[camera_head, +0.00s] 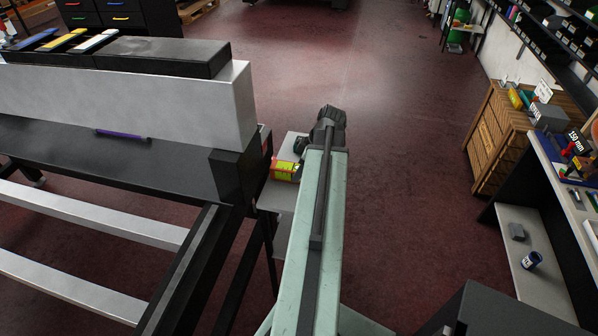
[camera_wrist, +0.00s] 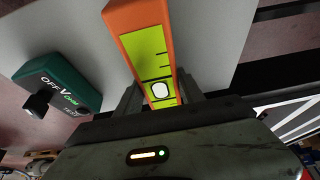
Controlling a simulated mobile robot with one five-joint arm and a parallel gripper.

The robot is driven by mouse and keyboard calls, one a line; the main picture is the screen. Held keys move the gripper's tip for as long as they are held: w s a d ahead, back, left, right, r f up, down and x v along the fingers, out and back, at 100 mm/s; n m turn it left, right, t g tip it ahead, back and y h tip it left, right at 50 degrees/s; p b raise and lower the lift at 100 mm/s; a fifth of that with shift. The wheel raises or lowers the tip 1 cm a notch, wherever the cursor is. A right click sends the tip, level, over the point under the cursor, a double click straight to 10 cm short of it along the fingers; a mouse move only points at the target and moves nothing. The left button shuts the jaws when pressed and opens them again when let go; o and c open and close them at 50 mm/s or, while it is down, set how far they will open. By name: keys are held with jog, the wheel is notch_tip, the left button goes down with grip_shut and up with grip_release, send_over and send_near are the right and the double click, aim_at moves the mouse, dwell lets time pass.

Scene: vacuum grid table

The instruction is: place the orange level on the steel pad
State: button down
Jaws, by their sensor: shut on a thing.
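The orange level (camera_wrist: 141,17) has a yellow-green face with a round white vial window and black marks. My gripper (camera_wrist: 158,92) is shut on its near end in the wrist view, a dark finger on each side. The level's far end points up and away over a pale grey surface (camera_wrist: 210,30). I cannot tell whether the level touches that surface. In the head view the level (camera_head: 286,171) shows as a small yellow and red piece left of my arm; my fingers are hidden there. I cannot tell for certain which surface is the steel pad.
A dark green tester (camera_wrist: 62,84) with a black knob lies left of the level. In the head view a small grey shelf (camera_head: 277,197) adjoins the black-framed table (camera_head: 170,165). A wooden crate (camera_head: 492,135) and workbench stand right. Open red floor (camera_head: 400,190) lies between.

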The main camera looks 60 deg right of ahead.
notch_tip(320, 180, up, 10)
jog(key=p, duration=0.9)
jog(key=shift+f, duration=0.1)
